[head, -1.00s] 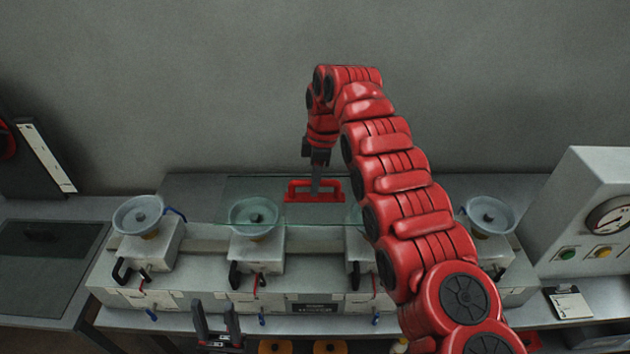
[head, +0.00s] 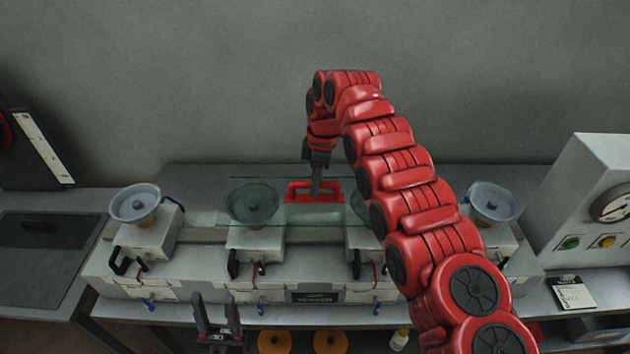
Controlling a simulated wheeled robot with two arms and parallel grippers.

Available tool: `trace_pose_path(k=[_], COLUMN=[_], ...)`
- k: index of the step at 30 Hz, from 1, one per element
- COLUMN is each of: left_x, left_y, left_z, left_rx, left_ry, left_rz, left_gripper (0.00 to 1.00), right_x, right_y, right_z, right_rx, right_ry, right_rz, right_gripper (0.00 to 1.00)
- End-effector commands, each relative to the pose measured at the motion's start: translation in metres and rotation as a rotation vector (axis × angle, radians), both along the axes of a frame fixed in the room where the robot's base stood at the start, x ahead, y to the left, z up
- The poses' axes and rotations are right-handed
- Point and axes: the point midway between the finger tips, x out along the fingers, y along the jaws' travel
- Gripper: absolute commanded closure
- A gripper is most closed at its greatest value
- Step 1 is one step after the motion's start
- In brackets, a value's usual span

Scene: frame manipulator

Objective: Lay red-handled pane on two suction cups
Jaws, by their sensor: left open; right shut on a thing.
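The glass pane (head: 295,213) is clear, with a red handle (head: 300,192) on top. My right gripper (head: 316,190) is shut on the red handle. The pane lies level over the two middle suction cups; the left one (head: 253,204) shows through the glass and the right one (head: 362,205) is partly hidden by my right arm. I cannot tell whether the glass touches the cups. My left gripper (head: 218,325) is open and empty in front of the bench, low in the view.
Outer cups stand at the left (head: 135,204) and right (head: 493,203) of the row. A gauge box (head: 590,215) with buttons stands at the right. A dark mat (head: 45,255) lies on the left counter. Orange round things (head: 274,342) and a small bottle (head: 400,338) sit below the bench edge.

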Motion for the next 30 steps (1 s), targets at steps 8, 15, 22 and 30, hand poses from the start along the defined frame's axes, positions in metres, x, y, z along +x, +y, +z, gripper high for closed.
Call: trace_pose_path(k=[8, 15, 22, 30], left_x=[0.000, 0.000, 0.000, 0.000], left_y=[0.000, 0.000, 0.000, 0.000], left_z=[0.000, -0.003, -0.008, -0.010], left_rx=[0.000, 0.000, 0.000, 0.000], left_ry=[0.000, 0.000, 0.000, 0.000], left_rz=[0.000, 0.000, 0.000, 0.000], left_gripper=[0.50, 0.50, 0.50, 0.50], right_x=[0.001, 0.001, 0.002, 0.001], right_y=[0.000, 0.000, 0.000, 0.000], right_z=[0.001, 0.001, 0.001, -0.001], right_rx=[0.002, 0.002, 0.003, 0.003], right_ry=[-0.005, -0.006, -0.009, -0.008], right_rz=[-0.001, -0.001, -0.001, -0.001], right_gripper=[1.00, 1.00, 1.00, 1.00])
